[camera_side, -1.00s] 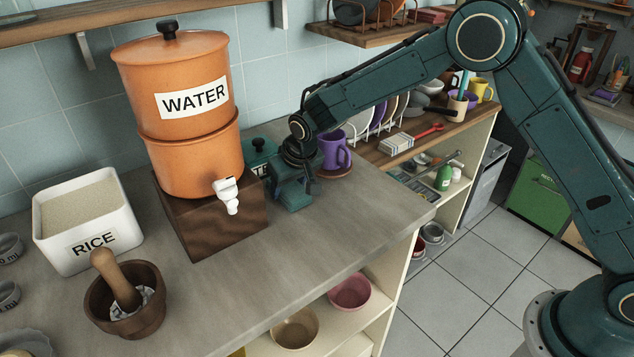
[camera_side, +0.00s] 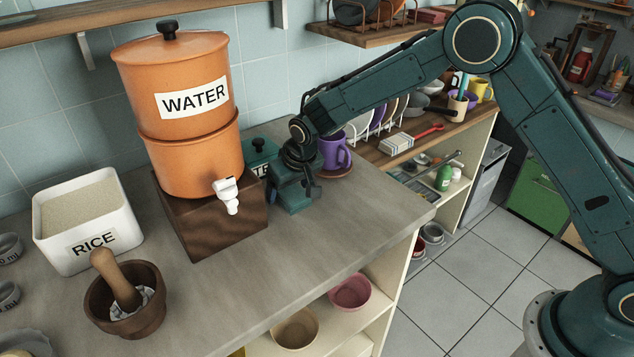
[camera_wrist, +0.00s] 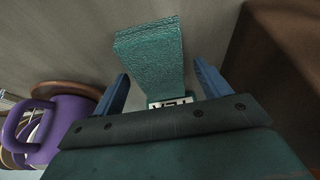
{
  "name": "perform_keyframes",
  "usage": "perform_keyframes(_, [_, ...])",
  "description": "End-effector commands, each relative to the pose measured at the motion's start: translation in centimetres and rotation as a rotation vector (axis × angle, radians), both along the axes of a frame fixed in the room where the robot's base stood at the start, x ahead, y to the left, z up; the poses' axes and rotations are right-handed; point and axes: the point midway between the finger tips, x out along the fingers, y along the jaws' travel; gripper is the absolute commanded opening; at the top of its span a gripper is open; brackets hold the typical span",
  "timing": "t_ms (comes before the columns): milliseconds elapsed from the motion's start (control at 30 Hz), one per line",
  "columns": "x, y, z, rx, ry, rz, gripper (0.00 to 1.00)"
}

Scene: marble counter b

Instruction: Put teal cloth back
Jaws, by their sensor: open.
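The teal cloth (camera_wrist: 150,55) has a rough, textured surface and looks like a folded block in the wrist view. It lies on the counter, and in the side view a teal patch (camera_side: 294,202) shows below my gripper, beside the dark wooden stand. My gripper (camera_side: 299,190) is low over the counter, pointing down. In the wrist view its two blue fingers are apart, one on each side of the cloth, with gaps visible. A teal tin with a white label (camera_side: 262,152) stands behind, partly hidden by my wrist.
The orange water dispenser (camera_side: 187,90) on its wooden stand (camera_side: 215,225) is close on the left. A purple mug (camera_side: 336,150) on a round wooden coaster (camera_side: 338,173) is close on the right; it also shows in the wrist view (camera_wrist: 65,125). The counter in front (camera_side: 330,230) is clear.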

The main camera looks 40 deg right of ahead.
Motion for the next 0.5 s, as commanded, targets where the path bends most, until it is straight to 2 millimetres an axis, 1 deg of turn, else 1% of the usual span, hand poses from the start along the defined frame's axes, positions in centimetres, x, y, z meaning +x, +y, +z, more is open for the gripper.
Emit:
perform_keyframes(267, [-0.5, 0.0, 1.6, 0.001, -0.003, 0.000, 0.76])
perform_keyframes(500, [-1.7, 0.1, 4.5, 0.001, -0.003, 0.000, 0.76])
